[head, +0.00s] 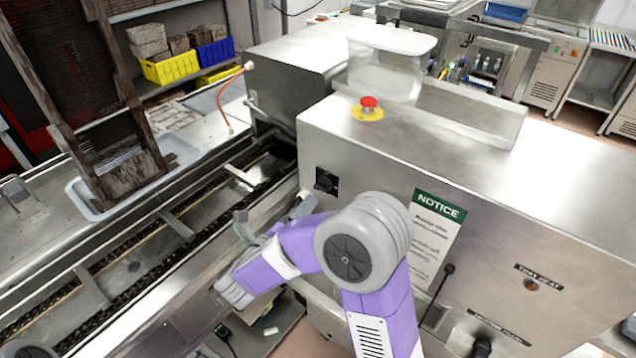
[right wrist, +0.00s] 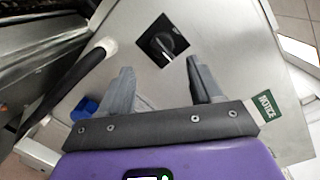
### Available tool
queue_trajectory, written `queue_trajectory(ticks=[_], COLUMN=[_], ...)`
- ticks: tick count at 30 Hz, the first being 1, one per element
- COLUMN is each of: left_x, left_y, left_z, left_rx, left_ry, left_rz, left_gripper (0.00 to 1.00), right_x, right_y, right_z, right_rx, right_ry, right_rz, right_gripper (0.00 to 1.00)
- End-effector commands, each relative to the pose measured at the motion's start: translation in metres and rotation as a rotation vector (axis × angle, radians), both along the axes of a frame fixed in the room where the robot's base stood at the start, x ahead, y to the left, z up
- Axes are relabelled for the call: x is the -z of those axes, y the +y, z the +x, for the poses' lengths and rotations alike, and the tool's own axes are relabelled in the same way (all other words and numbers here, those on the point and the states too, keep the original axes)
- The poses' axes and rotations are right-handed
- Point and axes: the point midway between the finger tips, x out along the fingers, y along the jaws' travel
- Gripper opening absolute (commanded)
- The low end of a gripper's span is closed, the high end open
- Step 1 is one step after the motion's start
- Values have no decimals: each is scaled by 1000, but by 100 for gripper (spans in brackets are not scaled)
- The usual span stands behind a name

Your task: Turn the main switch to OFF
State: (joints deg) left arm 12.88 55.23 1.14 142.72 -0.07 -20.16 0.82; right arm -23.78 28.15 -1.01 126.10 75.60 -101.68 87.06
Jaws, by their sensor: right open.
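The main switch (head: 326,182) is a black rotary knob on a square black plate, on the steel machine's front panel, left of the green NOTICE sign. It also shows in the right wrist view (right wrist: 162,46), just beyond my fingertips. Its handle lies at a slant there; its markings are too small to read. My right gripper (right wrist: 160,80) is open and empty, its two grey fingers apart and pointing toward the switch, with the knob roughly between their directions. No contact is seen. In the head view my purple right arm hides much of the hand. My left gripper is not in view.
A red emergency button (head: 368,104) on a yellow base stands on top of the machine (head: 560,190). The NOTICE sign (head: 434,235) hangs right of the switch. A conveyor (head: 180,225) runs along the left. A black bar (right wrist: 80,72) shows left of the gripper.

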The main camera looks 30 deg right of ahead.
Motion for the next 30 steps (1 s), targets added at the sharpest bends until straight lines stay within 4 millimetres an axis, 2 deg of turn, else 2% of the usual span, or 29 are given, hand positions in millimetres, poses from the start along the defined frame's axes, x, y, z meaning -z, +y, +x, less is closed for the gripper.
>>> queue_trajectory(ticks=[4, 9, 15, 26, 30], left_x=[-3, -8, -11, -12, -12], left_y=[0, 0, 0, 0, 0], left_z=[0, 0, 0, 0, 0], left_rx=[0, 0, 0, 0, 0], left_ry=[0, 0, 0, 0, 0], left_rz=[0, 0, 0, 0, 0], left_gripper=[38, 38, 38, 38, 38], right_x=[-4, -4, -3, -2, -2], right_y=[-15, -40, -60, -66, -66], right_z=[4, 18, 30, 33, 33], right_rx=[21, 19, 15, 12, 12], right_ry=[-17, -15, -15, -13, -13], right_rz=[5, 5, 5, 3, 4], right_gripper=[64, 64, 64, 64, 44])
